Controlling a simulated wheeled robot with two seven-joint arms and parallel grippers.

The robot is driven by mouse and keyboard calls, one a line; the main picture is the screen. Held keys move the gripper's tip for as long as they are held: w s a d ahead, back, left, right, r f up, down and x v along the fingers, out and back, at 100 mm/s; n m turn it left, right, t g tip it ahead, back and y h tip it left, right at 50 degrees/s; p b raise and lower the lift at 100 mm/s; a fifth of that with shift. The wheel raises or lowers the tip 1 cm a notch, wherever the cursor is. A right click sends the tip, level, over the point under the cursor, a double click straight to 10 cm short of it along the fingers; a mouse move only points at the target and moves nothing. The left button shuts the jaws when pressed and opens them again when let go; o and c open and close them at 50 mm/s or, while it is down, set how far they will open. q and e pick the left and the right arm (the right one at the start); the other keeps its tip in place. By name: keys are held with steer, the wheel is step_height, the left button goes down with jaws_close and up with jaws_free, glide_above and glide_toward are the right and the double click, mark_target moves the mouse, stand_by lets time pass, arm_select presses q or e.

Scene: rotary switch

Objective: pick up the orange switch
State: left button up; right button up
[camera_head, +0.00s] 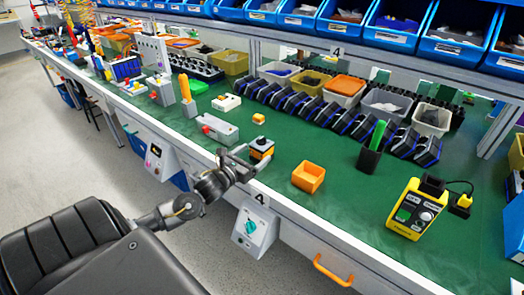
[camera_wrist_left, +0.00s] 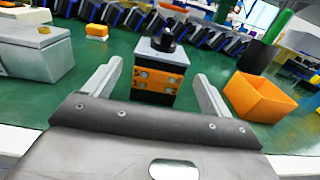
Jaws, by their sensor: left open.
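The orange switch (camera_head: 262,147) is a small box with orange sides and a black knob on top. It stands upright on the green bench top near the front edge. In the left wrist view the switch (camera_wrist_left: 160,70) is centred just beyond the fingertips. My left gripper (camera_head: 241,160) is open, with its fingers reaching over the bench edge toward the switch. In the left wrist view the fingers (camera_wrist_left: 152,82) lie to either side of the switch's lower part, with gaps visible on both sides. My right gripper is not in view.
An orange bin (camera_head: 308,176) stands right of the switch. A grey box (camera_head: 217,129) is to its left, and a small yellow-orange block (camera_head: 259,118) lies behind it. A yellow control unit (camera_head: 414,208) stands farther right. Green bench top is free between them.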

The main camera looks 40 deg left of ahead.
mark_target(265, 145)
arm_select(q)
steer(key=shift+w, duration=0.85)
steer(key=w+p, duration=0.1)
steer(key=w, duration=0.3)
steer(key=shift+w+a, duration=0.1)
steer(key=shift+w, duration=0.45)
steer(key=shift+c, duration=0.2)
steer(key=c, duration=1.1)
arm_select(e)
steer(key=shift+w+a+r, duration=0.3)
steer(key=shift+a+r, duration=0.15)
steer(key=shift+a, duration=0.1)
